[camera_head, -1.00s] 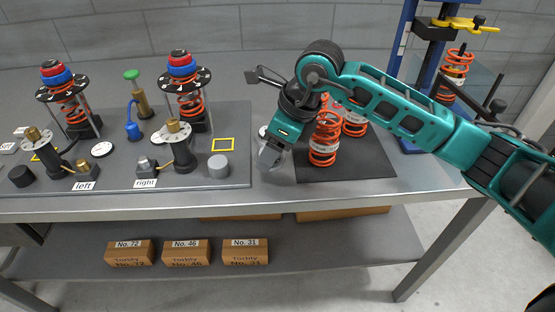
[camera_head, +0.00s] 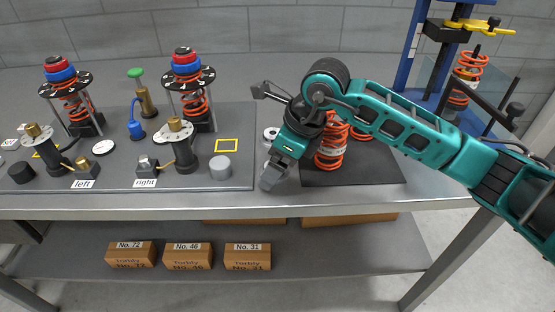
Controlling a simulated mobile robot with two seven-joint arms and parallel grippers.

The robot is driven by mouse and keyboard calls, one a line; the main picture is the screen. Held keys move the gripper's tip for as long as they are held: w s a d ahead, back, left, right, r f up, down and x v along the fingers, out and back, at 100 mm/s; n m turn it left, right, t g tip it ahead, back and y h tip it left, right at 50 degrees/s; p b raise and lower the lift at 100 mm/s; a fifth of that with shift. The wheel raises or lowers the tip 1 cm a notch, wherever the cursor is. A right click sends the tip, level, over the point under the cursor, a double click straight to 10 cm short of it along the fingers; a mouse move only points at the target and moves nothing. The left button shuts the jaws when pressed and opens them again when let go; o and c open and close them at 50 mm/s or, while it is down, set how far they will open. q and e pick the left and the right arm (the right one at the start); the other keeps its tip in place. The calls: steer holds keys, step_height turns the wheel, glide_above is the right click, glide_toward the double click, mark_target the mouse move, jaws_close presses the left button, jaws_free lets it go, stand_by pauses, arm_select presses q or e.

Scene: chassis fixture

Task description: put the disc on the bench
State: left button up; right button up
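A pale round disc (camera_head: 270,134) lies on the bench (camera_head: 330,197), between the right edge of the grey board and the black mat. It is partly hidden by my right gripper (camera_head: 271,178). The gripper points down in front of the disc, close to the bench's front edge. I cannot tell whether its fingers are apart or closed, and I see nothing clearly held. A second white disc (camera_head: 103,147) lies on the board at the left. My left gripper is not in view.
The board (camera_head: 225,181) carries two strut assemblies, dampers, a grey cylinder (camera_head: 220,167) and a yellow square outline (camera_head: 227,145). Orange springs (camera_head: 330,155) stand on the black mat (camera_head: 365,172). A blue press (camera_head: 405,50) stands behind. Boxes (camera_head: 188,257) sit on the lower shelf.

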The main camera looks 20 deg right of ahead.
steer(key=shift+r, duration=0.1)
steer(key=shift+r, duration=0.25)
steer(key=p+v, duration=0.1)
steer(key=v, duration=1)
steer(key=shift+d+r, duration=0.2)
steer(key=shift+r, duration=0.05)
steer(key=shift+s, duration=0.1)
